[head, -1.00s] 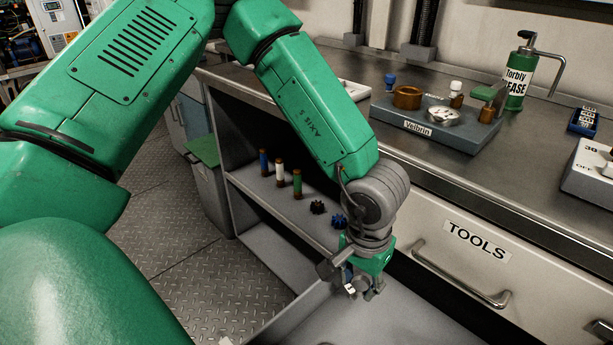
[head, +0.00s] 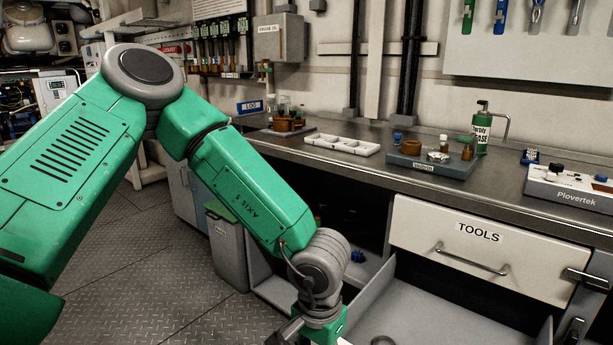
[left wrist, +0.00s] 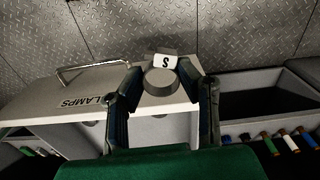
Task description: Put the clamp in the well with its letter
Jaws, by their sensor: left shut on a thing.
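My left gripper (left wrist: 162,84) is shut on a dark grey clamp (left wrist: 160,82), which carries a white tag with a black letter that looks like S. In the head view the wrist end of my left arm (head: 318,318) is at the bottom edge, beside the open drawer (head: 440,305); the fingers and clamp are cut off or hidden there. A white tray with several wells (head: 342,144) lies on the bench; its letters are too small to read. My right gripper is not in view.
A grey block labelled Velbrin (head: 430,165) and a green grease bottle (head: 482,132) stand right of the tray. A closed TOOLS drawer (head: 480,236) is below.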

